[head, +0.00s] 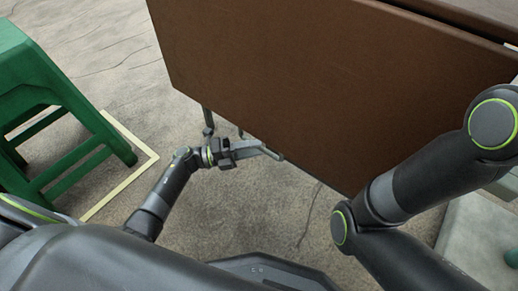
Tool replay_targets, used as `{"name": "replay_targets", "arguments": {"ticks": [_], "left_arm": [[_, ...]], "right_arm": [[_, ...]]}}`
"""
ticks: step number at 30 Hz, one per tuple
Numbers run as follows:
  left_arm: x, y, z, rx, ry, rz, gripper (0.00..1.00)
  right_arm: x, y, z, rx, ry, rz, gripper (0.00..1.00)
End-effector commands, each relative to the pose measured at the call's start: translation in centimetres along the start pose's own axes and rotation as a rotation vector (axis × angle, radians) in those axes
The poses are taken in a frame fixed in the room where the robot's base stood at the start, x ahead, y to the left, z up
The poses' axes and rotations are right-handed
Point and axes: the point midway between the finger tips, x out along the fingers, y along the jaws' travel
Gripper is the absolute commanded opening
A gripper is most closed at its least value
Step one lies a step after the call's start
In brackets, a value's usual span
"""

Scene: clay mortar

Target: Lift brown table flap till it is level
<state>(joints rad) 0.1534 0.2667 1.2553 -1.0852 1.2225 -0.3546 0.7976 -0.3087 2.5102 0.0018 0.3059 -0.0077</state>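The brown table flap (310,85) hangs down steeply from the table top (470,12) and fills the upper middle of the head view. A dark gap runs along its upper right edge. My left gripper (268,151) is low, at the flap's lower left edge. Its fingers point right, along and close under that edge. I cannot tell whether they touch the flap, or how far apart they are. My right arm crosses in front of the flap's right part and leaves the picture at the right. My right gripper is out of view.
A green stool (45,95) stands at the left, near a pale strip frame (125,178) on the floor. A pale block-like object (478,235) stands at the lower right. The rough grey floor (270,205) below the flap is mostly clear.

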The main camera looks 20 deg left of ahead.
Motion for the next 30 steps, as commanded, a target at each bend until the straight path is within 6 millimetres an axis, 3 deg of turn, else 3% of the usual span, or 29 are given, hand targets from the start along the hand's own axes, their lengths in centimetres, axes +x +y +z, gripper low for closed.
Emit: {"name": "replay_targets", "arguments": {"ticks": [6, 15, 23, 30], "left_arm": [[1.9, 0.0, 0.0, 0.002, 0.001, 0.000, 0.34], [2.0, 0.0, 0.0, 0.001, 0.000, 0.001, 0.34], [2.0, 0.0, 0.0, 0.000, 0.000, 0.001, 0.00], [2.0, 0.0, 0.0, 0.000, 0.000, 0.001, 0.00]], "right_arm": [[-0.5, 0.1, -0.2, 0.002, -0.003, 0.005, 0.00], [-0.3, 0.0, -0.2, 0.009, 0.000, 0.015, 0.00], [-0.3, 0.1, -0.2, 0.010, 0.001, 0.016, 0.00], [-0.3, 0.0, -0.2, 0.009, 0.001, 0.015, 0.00]]}}
